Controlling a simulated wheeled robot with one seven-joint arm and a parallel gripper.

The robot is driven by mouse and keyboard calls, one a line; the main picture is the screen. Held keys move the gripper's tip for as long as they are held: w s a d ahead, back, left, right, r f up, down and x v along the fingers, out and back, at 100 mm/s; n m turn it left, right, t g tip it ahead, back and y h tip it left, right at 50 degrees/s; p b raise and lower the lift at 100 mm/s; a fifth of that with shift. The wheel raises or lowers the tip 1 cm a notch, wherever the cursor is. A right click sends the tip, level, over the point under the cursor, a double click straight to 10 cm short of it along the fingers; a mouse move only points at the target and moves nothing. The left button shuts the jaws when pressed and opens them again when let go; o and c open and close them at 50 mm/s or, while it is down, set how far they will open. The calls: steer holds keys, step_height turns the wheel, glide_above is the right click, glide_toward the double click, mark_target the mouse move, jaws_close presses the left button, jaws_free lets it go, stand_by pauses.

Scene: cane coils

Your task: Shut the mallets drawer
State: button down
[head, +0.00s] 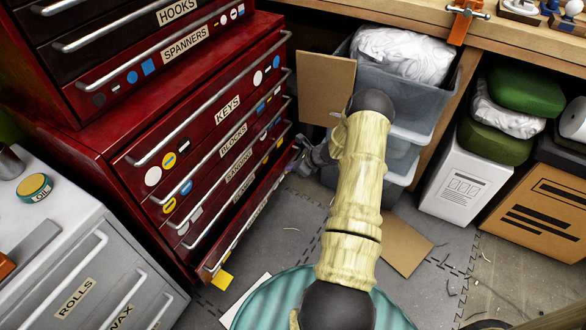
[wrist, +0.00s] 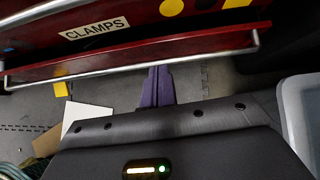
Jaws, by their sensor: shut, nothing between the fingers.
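The red cabinet's lowest drawer (head: 238,240) juts out a little past the drawers above it. Its label is too slanted and small to read, so I cannot confirm it says mallets. In the wrist view the top edge of a red drawer front (wrist: 140,60) and its silver bar handle (wrist: 200,58) run below the CLAMPS label (wrist: 95,29). My gripper (wrist: 158,74) is shut and empty, its purple fingers pointing at that drawer front by the handle. I cannot tell whether they touch. In the head view my gripper (head: 298,160) is small beside the cabinet's right end, partly hidden by my arm.
Drawers labelled KEYS (head: 227,109) and BLOCKS (head: 233,140) sit higher up. Grey plastic bins (head: 425,105) stand behind my arm, with a brown board (head: 325,85) beside them. A grey cabinet (head: 75,265) stands at left. Grey floor mat (head: 290,225) lies open before the drawers.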

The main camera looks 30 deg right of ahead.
steer(key=s+a+r+n+g, duration=0.4)
steer(key=a+r+n, duration=0.8)
steer(key=a+r, duration=0.2)
steer(key=s+a+r+n+h, duration=0.2)
steer(key=s+a+r+n, duration=0.3)
steer(key=s, duration=0.5)
steer(key=s+a+r+n+h, duration=0.2)
steer(key=s+a+r+n, duration=0.4)
steer(key=s+r+n, duration=0.4)
steer(key=shift+r+n+g+h+p, duration=0.3)
steer(key=shift+n+g+p, duration=0.15)
steer(key=shift+n, duration=0.75)
